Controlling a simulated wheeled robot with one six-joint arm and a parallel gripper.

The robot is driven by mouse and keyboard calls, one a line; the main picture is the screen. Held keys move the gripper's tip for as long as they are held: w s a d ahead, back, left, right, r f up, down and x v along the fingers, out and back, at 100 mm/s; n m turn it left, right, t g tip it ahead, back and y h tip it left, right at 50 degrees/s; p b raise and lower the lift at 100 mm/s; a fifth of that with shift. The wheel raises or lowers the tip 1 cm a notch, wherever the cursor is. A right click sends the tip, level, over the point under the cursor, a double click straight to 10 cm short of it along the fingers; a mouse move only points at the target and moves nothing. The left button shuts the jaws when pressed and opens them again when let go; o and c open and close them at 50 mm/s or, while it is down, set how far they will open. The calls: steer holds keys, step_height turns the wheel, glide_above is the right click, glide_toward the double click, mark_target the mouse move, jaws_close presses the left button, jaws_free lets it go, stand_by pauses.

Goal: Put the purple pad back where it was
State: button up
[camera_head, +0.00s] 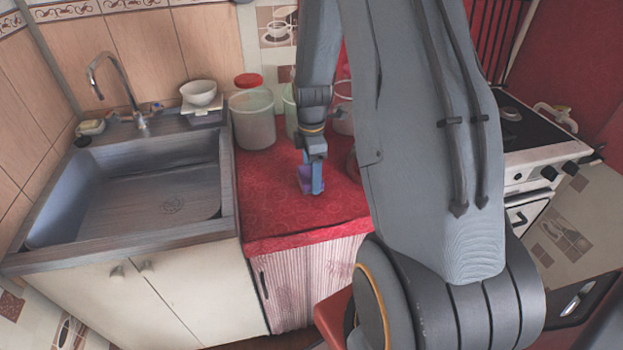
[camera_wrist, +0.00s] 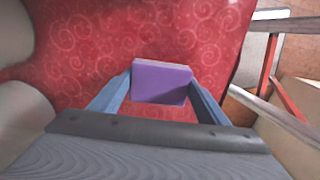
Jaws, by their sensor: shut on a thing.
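The purple pad (camera_wrist: 161,84) is a small block held between the two blue fingers of my gripper (camera_wrist: 160,92) in the wrist view. Both fingers touch its sides. In the head view the purple pad (camera_head: 304,179) shows at the end of my gripper (camera_head: 312,183), low over the red oilcloth counter (camera_head: 285,215). I cannot tell whether the pad touches the cloth. My arm hides part of the counter to the right.
A sink (camera_head: 140,190) adjoins the counter on the left. A clear container (camera_head: 253,118) and other jars stand at the back of the counter. A white stove (camera_head: 535,150) is at the right. The red cloth in front of my gripper is clear.

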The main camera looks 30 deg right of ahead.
steer(key=shift+f, duration=1.3)
steer(key=shift+f, duration=0.1)
steer(key=o, duration=1)
steer(key=shift+o, duration=0.2)
step_height(320, 180, up, 12)
steer(key=shift+r+b, duration=0.1)
steer(key=shift+b, duration=1.05)
steer(key=s+a+r+m, duration=0.1)
steer(key=s+a+m, duration=1.3)
steer(key=s+a, duration=0.1)
steer(key=shift+a+r+m+t, duration=0.2)
steer(key=shift+r+m+t, duration=0.1)
steer(key=shift+m+t, duration=0.1)
